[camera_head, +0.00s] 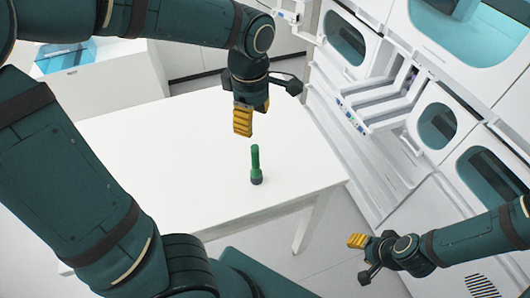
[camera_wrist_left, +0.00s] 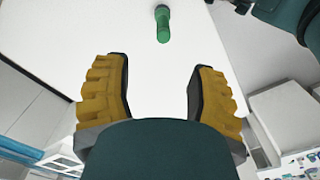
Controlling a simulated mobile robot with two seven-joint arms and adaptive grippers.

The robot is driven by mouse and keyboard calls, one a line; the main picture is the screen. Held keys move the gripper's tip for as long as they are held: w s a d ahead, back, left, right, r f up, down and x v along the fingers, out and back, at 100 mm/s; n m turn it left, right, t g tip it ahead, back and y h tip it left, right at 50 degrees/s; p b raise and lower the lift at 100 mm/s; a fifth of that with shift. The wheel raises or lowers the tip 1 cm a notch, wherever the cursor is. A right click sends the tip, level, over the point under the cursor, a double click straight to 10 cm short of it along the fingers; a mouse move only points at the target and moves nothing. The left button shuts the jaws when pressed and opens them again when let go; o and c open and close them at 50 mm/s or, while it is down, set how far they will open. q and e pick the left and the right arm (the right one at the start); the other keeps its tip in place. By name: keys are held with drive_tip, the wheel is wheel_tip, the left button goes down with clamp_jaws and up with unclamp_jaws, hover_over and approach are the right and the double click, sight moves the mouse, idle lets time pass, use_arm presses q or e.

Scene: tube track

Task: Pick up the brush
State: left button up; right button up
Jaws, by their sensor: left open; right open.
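The brush (camera_head: 256,165) is a short green cylinder with a wider dark base. My right gripper (camera_head: 357,242) is at the lower right, off the table, open and empty.
White wall units with dark windows (camera_head: 437,125) and shelves (camera_head: 385,105) stand along the right. A white box with a blue top (camera_head: 68,58) is at the back left. The table around the brush is clear, and its right edge is close to the brush.

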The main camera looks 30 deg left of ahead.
sight(255, 157)
use_arm(q)
drive_tip(key=f+b, duration=0.1)
drive_tip(key=f, duration=0.7)
drive_tip(key=shift+s+b, duration=0.2)
drive_tip(key=shift+b, duration=0.1)
drive_tip(key=shift+d+f+b, duration=0.2)
drive_tip(key=shift+f+b, duration=0.5)
drive_tip(key=shift+f, duration=2.2)
clamp_jaws()
